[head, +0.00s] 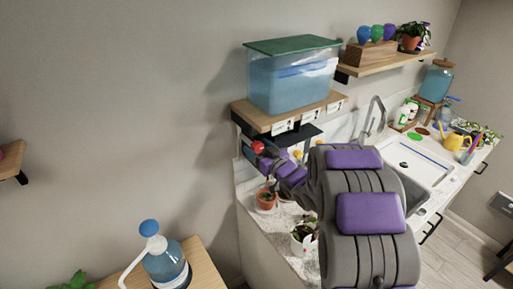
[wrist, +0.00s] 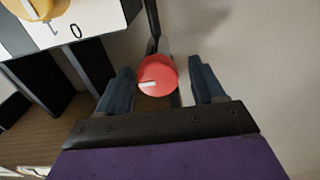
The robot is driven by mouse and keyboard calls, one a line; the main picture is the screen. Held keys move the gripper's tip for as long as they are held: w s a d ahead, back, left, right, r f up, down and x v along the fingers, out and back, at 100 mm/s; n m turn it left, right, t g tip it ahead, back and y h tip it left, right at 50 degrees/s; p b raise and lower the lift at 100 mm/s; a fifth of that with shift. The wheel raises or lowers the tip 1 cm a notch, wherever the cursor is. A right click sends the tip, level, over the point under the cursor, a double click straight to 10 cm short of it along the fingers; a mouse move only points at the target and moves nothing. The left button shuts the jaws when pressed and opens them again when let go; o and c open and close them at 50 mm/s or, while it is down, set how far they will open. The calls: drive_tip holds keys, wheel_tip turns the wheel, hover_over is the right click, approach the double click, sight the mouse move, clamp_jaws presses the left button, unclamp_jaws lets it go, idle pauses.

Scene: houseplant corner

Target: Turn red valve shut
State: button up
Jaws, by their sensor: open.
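The red valve (wrist: 157,76) is a round red knob with a white pointer mark that points to the left in the wrist view. In the head view the red valve (head: 257,147) shows below the left end of the shelf with the water tank. My gripper (wrist: 160,83) is open, with one dark finger on each side of the valve and a gap visible on both sides. The valve lies between the fingertips. In the head view my gripper (head: 262,155) is at the valve, partly hidden by my arm.
A clear tank of blue water (head: 291,82) with a green lid stands on the wooden shelf (head: 262,116). A yellow knob (wrist: 36,8) sits beside a white label marked 0. Potted plants (head: 304,240) stand on the counter below my arm. A blue jug (head: 166,265) stands at lower left.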

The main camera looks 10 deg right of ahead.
drive_tip(key=shift+w, duration=0.5)
drive_tip(key=shift+c, duration=0.5)
drive_tip(key=c, duration=0.9)
